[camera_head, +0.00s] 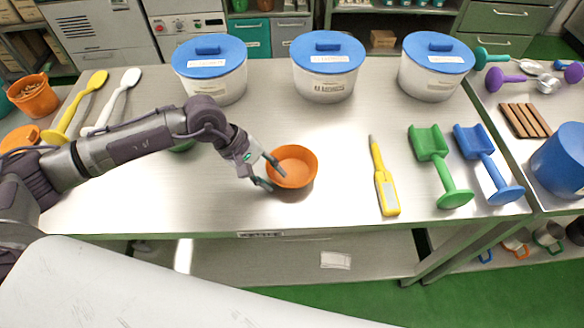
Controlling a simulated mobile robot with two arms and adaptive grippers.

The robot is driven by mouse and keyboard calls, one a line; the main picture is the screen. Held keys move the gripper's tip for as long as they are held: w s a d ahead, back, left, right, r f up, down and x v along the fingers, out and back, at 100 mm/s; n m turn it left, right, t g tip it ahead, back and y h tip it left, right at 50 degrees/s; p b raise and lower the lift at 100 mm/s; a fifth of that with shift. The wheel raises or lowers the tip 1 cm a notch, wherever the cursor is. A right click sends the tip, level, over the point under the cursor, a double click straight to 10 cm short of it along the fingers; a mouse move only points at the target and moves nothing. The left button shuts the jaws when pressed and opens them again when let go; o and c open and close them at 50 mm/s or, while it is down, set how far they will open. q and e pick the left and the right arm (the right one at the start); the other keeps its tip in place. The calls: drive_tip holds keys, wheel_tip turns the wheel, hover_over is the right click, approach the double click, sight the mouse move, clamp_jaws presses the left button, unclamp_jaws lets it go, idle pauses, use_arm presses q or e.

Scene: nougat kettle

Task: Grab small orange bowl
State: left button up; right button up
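The small orange bowl (296,160) stands upright on the steel table, near the middle of the head view. My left gripper (278,181) is at the bowl's left side, with its fingers apart. One finger reaches over the rim into the bowl, and the other is outside by the left wall. The rim lies between them, and I cannot tell whether either finger touches it. My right gripper is not in view.
White tubs with blue lids (327,84) line the table's back. A yellow thermometer-like tool (386,190), a green scoop (437,160) and a blue scoop (484,157) lie to the right. Spatulas (117,98) lie left, behind my arm. The table beside the bowl's right is clear.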

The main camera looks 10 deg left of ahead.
use_arm(q)
clamp_jaws()
drive_tip(key=shift+r, duration=0.1)
